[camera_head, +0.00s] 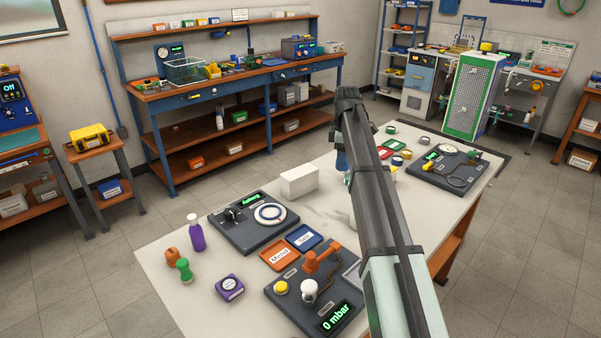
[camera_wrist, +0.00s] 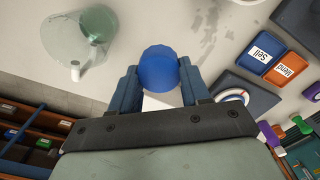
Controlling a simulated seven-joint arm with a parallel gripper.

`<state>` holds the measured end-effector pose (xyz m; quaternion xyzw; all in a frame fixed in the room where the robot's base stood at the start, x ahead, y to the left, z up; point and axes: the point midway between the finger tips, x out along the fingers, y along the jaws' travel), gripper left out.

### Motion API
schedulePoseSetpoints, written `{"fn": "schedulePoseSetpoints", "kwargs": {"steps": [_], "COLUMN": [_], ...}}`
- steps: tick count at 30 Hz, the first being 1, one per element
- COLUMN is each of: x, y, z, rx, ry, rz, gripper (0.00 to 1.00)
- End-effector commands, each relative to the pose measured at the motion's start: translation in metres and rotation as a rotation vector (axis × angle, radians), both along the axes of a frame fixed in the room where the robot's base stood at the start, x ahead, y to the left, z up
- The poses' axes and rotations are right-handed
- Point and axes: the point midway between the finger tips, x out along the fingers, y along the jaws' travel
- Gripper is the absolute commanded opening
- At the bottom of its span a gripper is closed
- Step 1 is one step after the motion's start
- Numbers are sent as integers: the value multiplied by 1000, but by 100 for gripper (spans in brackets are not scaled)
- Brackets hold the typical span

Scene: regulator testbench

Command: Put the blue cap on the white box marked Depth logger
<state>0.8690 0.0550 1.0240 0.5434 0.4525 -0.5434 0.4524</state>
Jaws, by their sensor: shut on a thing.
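My gripper (camera_wrist: 158,76) shows in the wrist view with its two blue fingers shut on a round blue cap (camera_wrist: 158,64). In the head view, part of a blue finger (camera_head: 341,160) shows beside my arm, above the table; the cap is hidden there. A plain white box (camera_head: 299,180) stands on the table, left of my gripper in the head view. No marking can be read on it. A white surface (camera_wrist: 153,103) shows between the fingers behind the cap in the wrist view; it may be this box. I cannot tell the cap's height above it.
A clear jug (camera_wrist: 90,48) stands on the table in the wrist view. Blue (camera_head: 305,237) and orange (camera_head: 279,255) trays lie in front of the box. A dark panel with a white ring (camera_head: 269,214) is close by. A purple bottle (camera_head: 195,232) stands at the left.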

Motion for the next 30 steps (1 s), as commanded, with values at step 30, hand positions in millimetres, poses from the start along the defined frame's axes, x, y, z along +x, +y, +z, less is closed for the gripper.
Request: {"fn": "schedulePoseSetpoints", "kwargs": {"steps": [30], "x": [45], "y": [140], "z": [59], "rx": [0], "ry": [0], "rz": [-325], "gripper": [18]}}
